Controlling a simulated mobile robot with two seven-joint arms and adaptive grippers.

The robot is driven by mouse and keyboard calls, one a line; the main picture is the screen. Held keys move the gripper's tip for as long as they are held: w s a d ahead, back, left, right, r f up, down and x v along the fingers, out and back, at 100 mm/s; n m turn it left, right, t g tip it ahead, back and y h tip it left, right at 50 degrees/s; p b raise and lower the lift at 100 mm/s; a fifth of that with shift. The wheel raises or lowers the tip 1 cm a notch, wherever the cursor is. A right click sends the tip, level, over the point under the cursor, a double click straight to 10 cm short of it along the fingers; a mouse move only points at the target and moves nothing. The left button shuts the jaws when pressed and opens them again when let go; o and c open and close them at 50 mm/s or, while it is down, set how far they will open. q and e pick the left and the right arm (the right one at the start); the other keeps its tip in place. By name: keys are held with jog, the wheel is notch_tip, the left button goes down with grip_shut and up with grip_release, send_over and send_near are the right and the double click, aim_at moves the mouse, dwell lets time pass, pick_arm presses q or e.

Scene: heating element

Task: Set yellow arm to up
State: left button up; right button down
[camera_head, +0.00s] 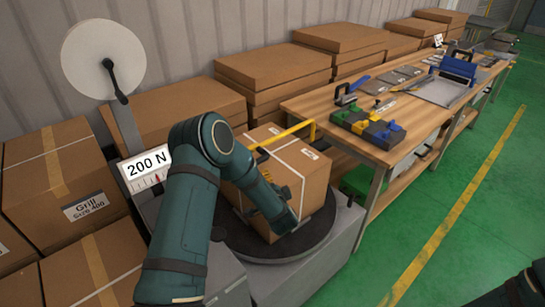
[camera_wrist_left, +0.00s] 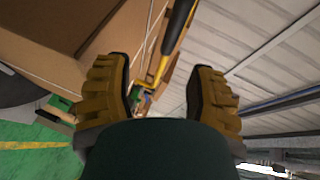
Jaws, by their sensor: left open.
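The yellow arm (camera_head: 290,134) is a thin bar that lies roughly level over the top of a strapped cardboard box (camera_head: 305,181) on a round dark turntable (camera_head: 283,240). In the left wrist view, a yellow bar (camera_wrist_left: 158,72) with a black grip (camera_wrist_left: 178,28) shows beyond and between my fingers. My left gripper (camera_wrist_left: 160,70) is open, with nothing seen clamped in it. In the head view my left forearm crosses in front of the box, and the gripper's fingers cannot be made out clearly. My right gripper is not in view.
A gauge sign reading 200 N (camera_head: 148,171) and a white disc (camera_head: 103,58) stand left of the turntable. Cardboard boxes (camera_head: 68,184) crowd the left and back. A wooden workbench (camera_head: 350,143) with tools stands at right. Green floor (camera_head: 440,205) is clear in front.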

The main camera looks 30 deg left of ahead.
pick_arm(q)
jog(key=shift+w+a+r+m+y, duration=0.35)
jog(key=shift+a+r+y, duration=0.1)
jog(key=shift+r+y, duration=0.1)
jog(key=shift+w+a, duration=0.15)
jog(key=shift+a, duration=0.05)
jog(key=b+x, duration=0.1)
jog(key=x, duration=1.2)
jog(key=shift+w+f, duration=0.1)
jog(key=shift+f, duration=0.05)
grip_shut()
jog(key=shift+f, duration=0.1)
